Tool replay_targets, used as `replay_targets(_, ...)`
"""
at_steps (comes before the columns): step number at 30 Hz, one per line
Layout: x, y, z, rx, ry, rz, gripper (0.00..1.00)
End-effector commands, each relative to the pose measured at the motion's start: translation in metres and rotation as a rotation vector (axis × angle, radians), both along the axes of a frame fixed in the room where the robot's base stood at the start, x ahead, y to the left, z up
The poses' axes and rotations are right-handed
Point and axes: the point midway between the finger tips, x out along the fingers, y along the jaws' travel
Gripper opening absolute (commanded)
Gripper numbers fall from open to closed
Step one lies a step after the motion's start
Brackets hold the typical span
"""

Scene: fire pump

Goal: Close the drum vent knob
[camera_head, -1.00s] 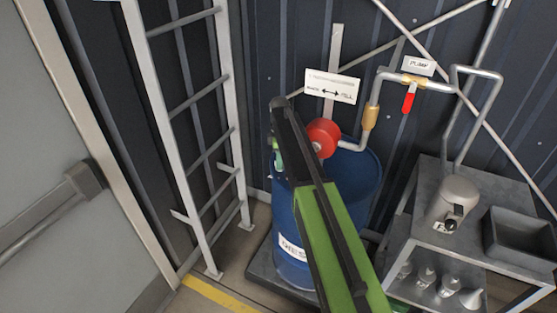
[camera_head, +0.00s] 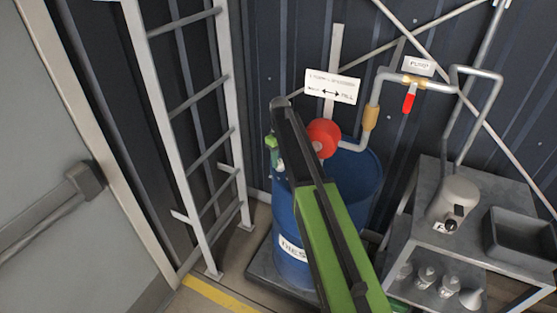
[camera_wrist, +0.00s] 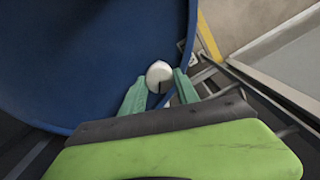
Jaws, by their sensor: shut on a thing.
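The drum vent knob (camera_wrist: 159,72) is a small, pale, rounded cap with a dark line, near the rim of the blue drum top in the wrist view. My gripper (camera_wrist: 158,87) has its two green fingers on either side of the knob and is shut on it. The blue drum (camera_head: 290,215) stands upright beyond my green and black arm in the head view.
A red round part (camera_head: 323,138) and a pipe with a yellow fitting (camera_head: 370,117) rise beside the drum. A white sign (camera_head: 332,86) hangs behind. A ladder (camera_head: 190,140) stands left, and a metal cart (camera_head: 440,235) with a grey bin (camera_head: 522,238) stands right.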

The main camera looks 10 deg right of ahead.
Motion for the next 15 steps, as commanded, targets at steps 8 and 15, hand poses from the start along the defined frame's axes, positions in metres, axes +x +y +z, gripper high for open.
replay_targets(8,0.0005,-0.0025,-0.0001,-0.003,-0.002,-0.261,0.00)
replay_targets(15,0.0001,-0.0026,-0.0002,-0.003,-0.001,-0.489,0.00)
